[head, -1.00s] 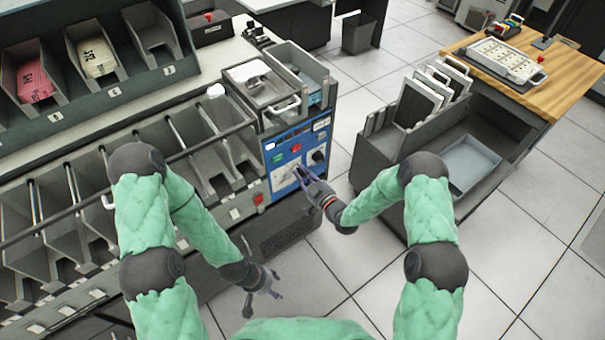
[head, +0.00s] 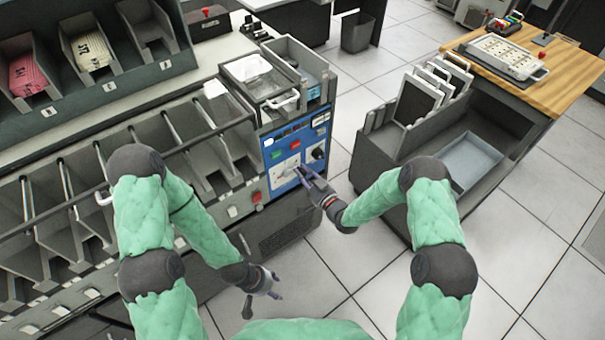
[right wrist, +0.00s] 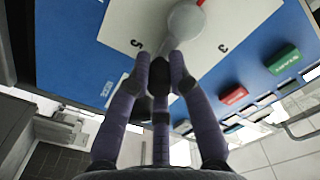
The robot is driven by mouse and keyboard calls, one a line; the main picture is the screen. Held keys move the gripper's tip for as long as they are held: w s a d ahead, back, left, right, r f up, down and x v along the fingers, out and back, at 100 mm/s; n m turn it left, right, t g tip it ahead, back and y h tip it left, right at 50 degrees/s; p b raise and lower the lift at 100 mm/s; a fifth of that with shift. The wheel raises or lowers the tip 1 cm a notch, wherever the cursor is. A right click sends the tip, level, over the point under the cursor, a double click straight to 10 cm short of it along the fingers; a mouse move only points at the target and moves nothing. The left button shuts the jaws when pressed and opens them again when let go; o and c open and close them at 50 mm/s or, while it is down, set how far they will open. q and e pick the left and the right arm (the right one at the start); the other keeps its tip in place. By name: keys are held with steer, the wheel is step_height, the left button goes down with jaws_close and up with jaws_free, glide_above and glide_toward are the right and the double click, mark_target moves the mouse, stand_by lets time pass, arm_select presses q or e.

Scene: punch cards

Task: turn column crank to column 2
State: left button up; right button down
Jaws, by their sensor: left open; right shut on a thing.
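The column crank's white dial plate (head: 287,170) is on the blue panel (head: 268,156) at the machine's right end. In the right wrist view, the crank's grey rounded hub (right wrist: 186,22) shows at the top, and the plate (right wrist: 135,25) bears a 5 on the left and a 3 on the right. My right gripper (head: 299,172) is at the dial, its fingers (right wrist: 160,68) closed on the crank's handle, which they mostly hide. The crank's exact pointing is unclear. My left gripper (head: 272,284) hangs open and empty, low in front of the machine.
Green (right wrist: 284,59) and red (right wrist: 234,94) buttons sit on the panel near the dial. A row of grey card pockets (head: 110,185) runs left. A dark cart (head: 385,150) with a grey tray (head: 468,160) stands right. Tiled floor (head: 330,260) lies clear between.

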steer(key=m, duration=0.1)
steer(key=f+m+b, duration=0.1)
steer(key=m, duration=0.1)
steer(key=shift+f+m, duration=0.3)
steer(key=shift+s+a+f+m, duration=0.1)
steer(key=shift+f+m, duration=0.1)
steer(key=shift+m, duration=0.5)
steer(key=shift+s+a+f+m, duration=0.1)
steer(key=shift+f+m, duration=0.1)
steer(key=shift+m, duration=0.5)
steer(key=c, duration=1.1)
jaws_free()
steer(key=v, duration=1.2)
